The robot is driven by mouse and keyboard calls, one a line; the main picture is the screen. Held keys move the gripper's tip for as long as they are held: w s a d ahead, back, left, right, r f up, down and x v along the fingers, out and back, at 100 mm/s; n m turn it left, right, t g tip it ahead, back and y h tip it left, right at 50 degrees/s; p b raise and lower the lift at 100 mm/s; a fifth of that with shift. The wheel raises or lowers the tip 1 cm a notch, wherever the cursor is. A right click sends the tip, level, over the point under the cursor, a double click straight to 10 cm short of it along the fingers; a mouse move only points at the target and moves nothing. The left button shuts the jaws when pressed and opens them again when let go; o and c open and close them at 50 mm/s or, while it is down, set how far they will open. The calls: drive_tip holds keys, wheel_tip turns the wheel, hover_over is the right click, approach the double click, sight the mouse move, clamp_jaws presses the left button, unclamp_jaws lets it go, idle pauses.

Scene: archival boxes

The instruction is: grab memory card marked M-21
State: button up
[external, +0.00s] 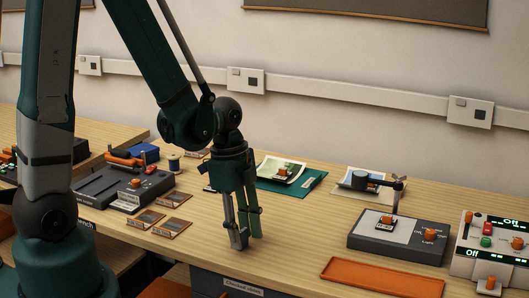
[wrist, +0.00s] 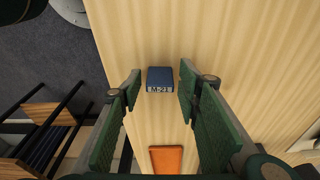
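The memory card marked M-21 (wrist: 160,75) is a small dark blue block with a pale label, lying flat on the wooden table in the wrist view. My gripper (wrist: 161,80) is open, with one green-padded finger on each side of the card and a gap on both sides. In the external view my gripper (external: 246,240) points down close to the table's front edge. The card cannot be made out there.
An orange tray (external: 382,277) lies to the right of my gripper. Behind the tray is a grey device (external: 398,240) with a lever. Small framed cards (external: 171,228) and a dark machine (external: 120,187) stand to the left. Papers on a green mat (external: 311,183) lie behind.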

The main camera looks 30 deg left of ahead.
sight(243, 230)
drive_tip(key=c, duration=0.6)
drive_tip(key=shift+r, duration=0.1)
drive_tip(key=shift+r+p, duration=1.4)
drive_tip(key=shift+r, duration=3.5)
